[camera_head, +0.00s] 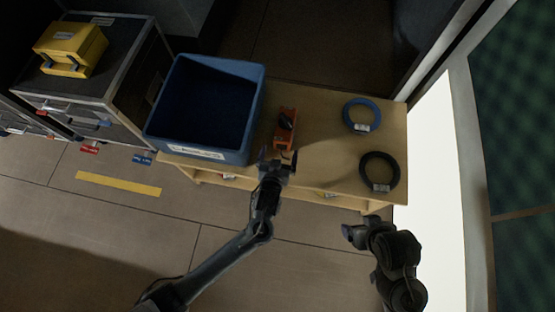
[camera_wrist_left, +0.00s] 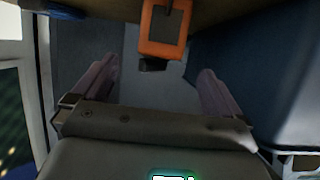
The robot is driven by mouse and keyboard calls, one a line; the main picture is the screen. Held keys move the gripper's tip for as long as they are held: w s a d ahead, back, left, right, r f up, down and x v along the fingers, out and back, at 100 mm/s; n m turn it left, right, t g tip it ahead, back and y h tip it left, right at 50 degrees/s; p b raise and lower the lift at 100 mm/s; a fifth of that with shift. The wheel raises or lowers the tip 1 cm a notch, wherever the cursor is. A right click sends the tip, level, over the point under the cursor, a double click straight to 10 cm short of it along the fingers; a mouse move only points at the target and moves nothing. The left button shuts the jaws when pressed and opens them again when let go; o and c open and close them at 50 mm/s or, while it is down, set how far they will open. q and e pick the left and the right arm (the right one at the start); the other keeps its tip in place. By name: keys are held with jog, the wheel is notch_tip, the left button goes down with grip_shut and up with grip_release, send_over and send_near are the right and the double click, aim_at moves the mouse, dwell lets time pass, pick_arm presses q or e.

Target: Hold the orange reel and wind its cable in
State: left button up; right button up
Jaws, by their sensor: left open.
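The orange reel (camera_head: 285,138) stands on the wooden table (camera_head: 325,112), just right of the blue bin, with a dark part on its top. My left gripper (camera_head: 279,158) is at the table's front edge, close in front of the reel. In the left wrist view the reel (camera_wrist_left: 163,47) shows as an orange frame beyond the open, empty jaws of the left gripper (camera_wrist_left: 157,88). A small black piece sits at its lower end. I cannot make out a loose cable. My right gripper (camera_head: 352,232) hangs in front of the table's right part, away from the reel; its jaws are unclear.
The blue bin (camera_head: 254,113) stands close left of the reel. A blue coil (camera_head: 350,112) and a black coil (camera_head: 395,172), both with white tags, lie on the table's right side. A yellow case (camera_head: 65,40) rests on a dark flight case (camera_head: 125,62) at left.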

aim_at(282, 142)
pick_arm(q)
jog(key=b+x, duration=0.4)
jog(key=x, duration=0.5)
jog(key=shift+c, duration=0.5)
